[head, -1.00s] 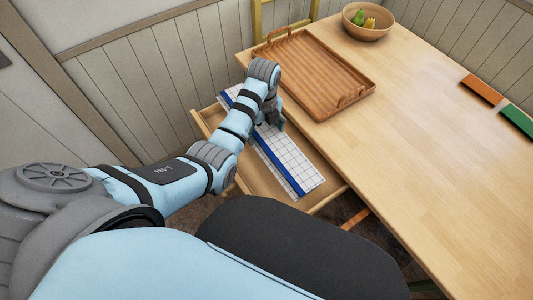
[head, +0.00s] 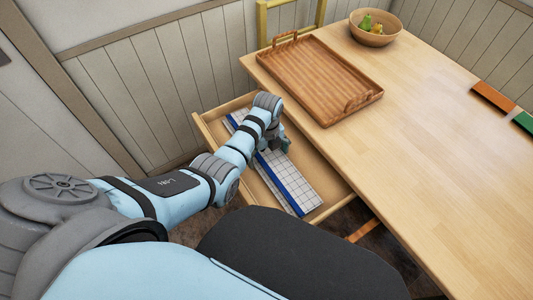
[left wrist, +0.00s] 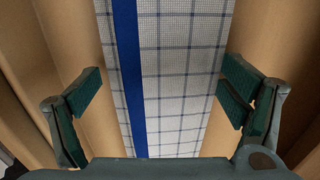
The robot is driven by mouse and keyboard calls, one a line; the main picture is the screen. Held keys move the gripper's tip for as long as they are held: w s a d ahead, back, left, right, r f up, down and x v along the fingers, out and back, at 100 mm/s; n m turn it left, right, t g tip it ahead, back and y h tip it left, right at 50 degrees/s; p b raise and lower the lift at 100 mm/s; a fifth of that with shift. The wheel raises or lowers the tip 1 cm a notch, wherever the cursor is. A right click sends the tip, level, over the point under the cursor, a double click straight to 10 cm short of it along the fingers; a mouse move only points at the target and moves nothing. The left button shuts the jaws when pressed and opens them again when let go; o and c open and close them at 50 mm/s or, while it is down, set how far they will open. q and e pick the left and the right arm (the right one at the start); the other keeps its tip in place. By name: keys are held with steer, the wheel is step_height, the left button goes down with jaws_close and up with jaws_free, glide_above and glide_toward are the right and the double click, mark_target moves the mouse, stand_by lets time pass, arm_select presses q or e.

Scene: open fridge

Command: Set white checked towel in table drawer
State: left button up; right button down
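The white checked towel (head: 297,183) has a blue stripe and lies folded in a long strip inside the open table drawer (head: 316,174). My left gripper (head: 284,145) is over the middle of the towel. In the left wrist view, the left gripper (left wrist: 160,92) is open, with one finger on each side of the towel (left wrist: 180,70). My left forearm hides part of the towel's far end and of the drawer. My right gripper is not in view.
The wooden table (head: 430,130) is right of the drawer. A slatted tray (head: 325,75) stands on it near the drawer, with a fruit bowl (head: 374,38) behind. The wall (head: 140,95) is close beyond the drawer. The table's middle is clear.

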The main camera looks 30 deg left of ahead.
arm_select(q)
step_height(320, 180, up, 12)
steer(key=p, duration=0.5)
steer(key=shift+r, duration=0.15)
